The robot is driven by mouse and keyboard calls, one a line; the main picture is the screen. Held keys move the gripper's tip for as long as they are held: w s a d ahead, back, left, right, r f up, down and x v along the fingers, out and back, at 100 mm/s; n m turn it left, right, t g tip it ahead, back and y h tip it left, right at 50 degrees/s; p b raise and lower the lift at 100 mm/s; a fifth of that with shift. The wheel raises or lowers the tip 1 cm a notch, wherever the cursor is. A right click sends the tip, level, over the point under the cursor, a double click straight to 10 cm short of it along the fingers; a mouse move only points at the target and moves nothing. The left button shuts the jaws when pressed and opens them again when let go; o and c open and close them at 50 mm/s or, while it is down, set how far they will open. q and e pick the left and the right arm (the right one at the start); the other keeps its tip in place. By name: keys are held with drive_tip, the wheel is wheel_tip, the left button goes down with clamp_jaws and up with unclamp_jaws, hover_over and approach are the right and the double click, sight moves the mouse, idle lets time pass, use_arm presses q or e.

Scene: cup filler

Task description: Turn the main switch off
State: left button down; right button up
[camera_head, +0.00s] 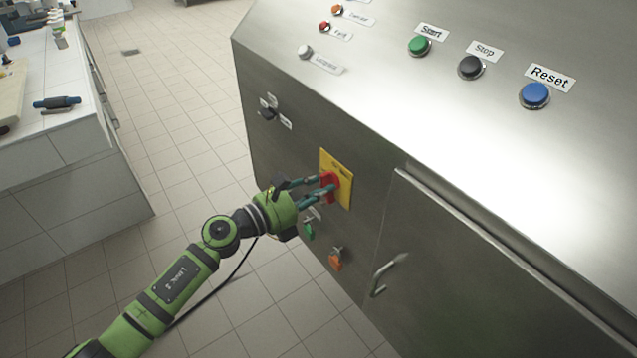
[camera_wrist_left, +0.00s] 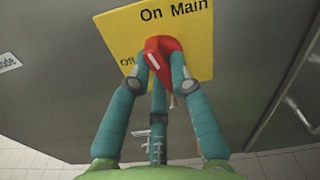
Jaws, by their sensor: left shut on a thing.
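The main switch is a red rotary handle (camera_head: 330,183) on a yellow plate (camera_head: 343,166) on the front of the steel cabinet. In the left wrist view the red handle (camera_wrist_left: 161,56) sits on the yellow plate (camera_wrist_left: 195,30), which reads "On Main" at the top and a partly covered "Of..." at the left. The handle looks tilted there. My left gripper (camera_head: 326,188) is shut on the red handle, with teal fingers on both sides of it. The fingers hide part of the handle and plate. My right gripper is not in view.
The steel cabinet (camera_head: 480,150) carries Start, Stop and Reset buttons on its sloped top. A black switch (camera_head: 267,108), a green knob (camera_head: 309,231) and an orange knob (camera_head: 336,260) are near the handle. A door handle (camera_head: 386,273) juts out at right. The tiled floor at left is clear.

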use_arm(q)
drive_tip(key=n+p, duration=0.2)
drive_tip(key=n, duration=0.2)
drive_tip(key=shift+s+n, duration=0.1)
drive_tip(key=shift+n, duration=0.2)
drive_tip(key=shift+s+d+n+p, duration=0.1)
drive_tip(key=shift+n+p, duration=1.25)
drive_tip(key=shift+n, duration=1.35)
drive_tip(key=shift+s+d+n+p, duration=0.1)
drive_tip(key=shift+n+p, duration=1.2)
drive_tip(key=shift+n, duration=1.4)
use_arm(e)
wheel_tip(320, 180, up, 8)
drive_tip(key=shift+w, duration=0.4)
